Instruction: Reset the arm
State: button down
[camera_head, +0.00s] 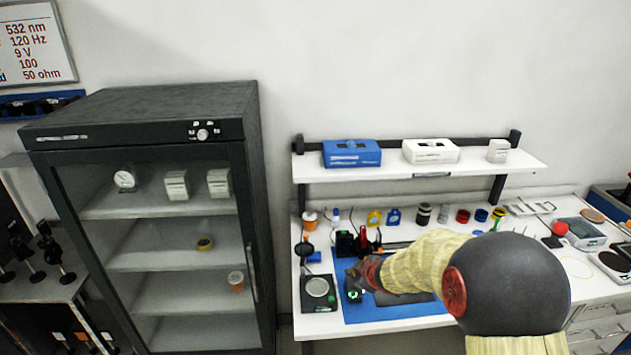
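My arm reaches in from the lower right, with a large dark joint and a cream-coloured sleeve. It stretches left over the blue mat (380,314) on the white bench. My gripper (354,282) is at the end of the arm, low over the left part of the mat. It is small and dark here, close to a small black item with a green light (354,296). I cannot tell whether it touches that item, or whether its fingers are open or shut. The arm hides part of the mat and whatever lies behind it.
A dark glass-door cabinet (145,102) stands left of the bench. A shelf (475,172) above the bench holds a blue box (351,153) and a white box (431,151). A small scale (318,290) is left of the mat. Several bottles and jars line the bench's back.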

jog(key=s+d+f+m+g+h, duration=0.2)
jog(key=s+d+f+h, duration=0.1)
jog(key=s+d+f, duration=0.15)
jog(key=s+d+r+m+g+h, duration=0.1)
jog(key=s+d+r+m, duration=0.15)
jog(key=s, duration=0.35)
jog(key=s+d+r+m+g+h, duration=0.1)
jog(key=s+d+r+m+g, duration=0.15)
jog(key=s, duration=0.35)
jog(key=s+a+r+m+t+y+b, duration=0.1)
jog(key=s+a+r, duration=0.3)
jog(key=s+r, duration=0.4)
jog(key=s+a+r+m+t+y+b, duration=0.1)
jog(key=s+a+r, duration=0.4)
jog(key=s, duration=1.1)
jog(key=shift+r+m+y+b, duration=0.6)
jog(key=shift+r+m+b, duration=0.6)
jog(key=shift+r, duration=0.55)
